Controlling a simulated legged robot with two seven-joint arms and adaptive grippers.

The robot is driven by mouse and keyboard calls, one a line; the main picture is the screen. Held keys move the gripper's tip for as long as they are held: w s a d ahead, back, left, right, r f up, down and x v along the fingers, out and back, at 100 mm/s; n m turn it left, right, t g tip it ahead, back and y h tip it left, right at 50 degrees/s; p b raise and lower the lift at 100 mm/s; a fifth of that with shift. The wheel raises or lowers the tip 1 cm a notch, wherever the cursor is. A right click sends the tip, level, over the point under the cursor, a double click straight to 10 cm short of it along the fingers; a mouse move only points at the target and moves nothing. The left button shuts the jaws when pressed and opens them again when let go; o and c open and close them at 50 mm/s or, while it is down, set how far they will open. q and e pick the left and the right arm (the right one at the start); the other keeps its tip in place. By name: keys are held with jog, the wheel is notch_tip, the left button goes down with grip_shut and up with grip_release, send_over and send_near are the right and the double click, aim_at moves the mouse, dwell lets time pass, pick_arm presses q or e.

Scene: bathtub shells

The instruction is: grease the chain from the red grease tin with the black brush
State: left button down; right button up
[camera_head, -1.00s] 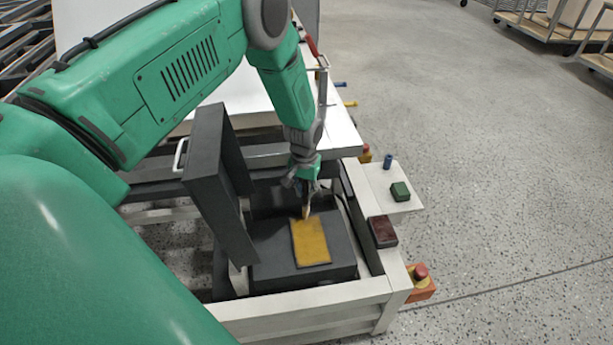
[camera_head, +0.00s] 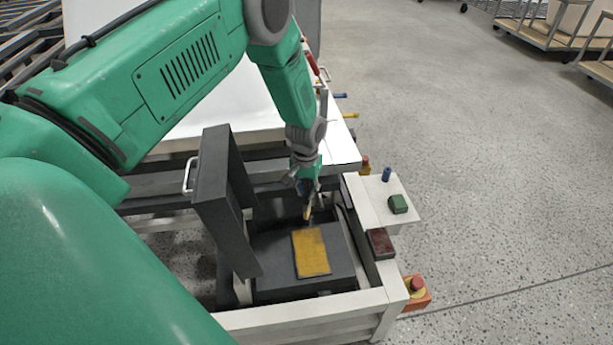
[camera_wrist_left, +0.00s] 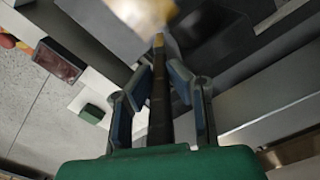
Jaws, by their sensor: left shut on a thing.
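My left gripper (camera_head: 308,190) is shut on the black brush (camera_wrist_left: 158,95), whose dark handle runs between the fingers in the left wrist view. Its tan tip (camera_head: 307,213) points down over the open dark box, just beyond the far edge of a yellow plate. I cannot tell whether the tip touches anything. A dark red rectangular block, possibly the red grease tin (camera_head: 380,243), sits on the pale frame to the right; it also shows at upper left in the left wrist view (camera_wrist_left: 58,62). I cannot make out the chain. My right gripper is not in view.
The yellow plate (camera_head: 311,253) lies on the dark box (camera_head: 342,265); its raised lid (camera_head: 222,200) stands left of my gripper. A green block (camera_head: 398,204) and blue cylinder (camera_head: 387,174) stand on a side shelf. A red button (camera_head: 417,284) is at the near right corner.

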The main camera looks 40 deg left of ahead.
pick_arm(q)
jog(key=shift+f, duration=0.1)
notch_tip(320, 180, up, 3)
jog(key=p, duration=0.2)
jog(key=shift+p, duration=0.3)
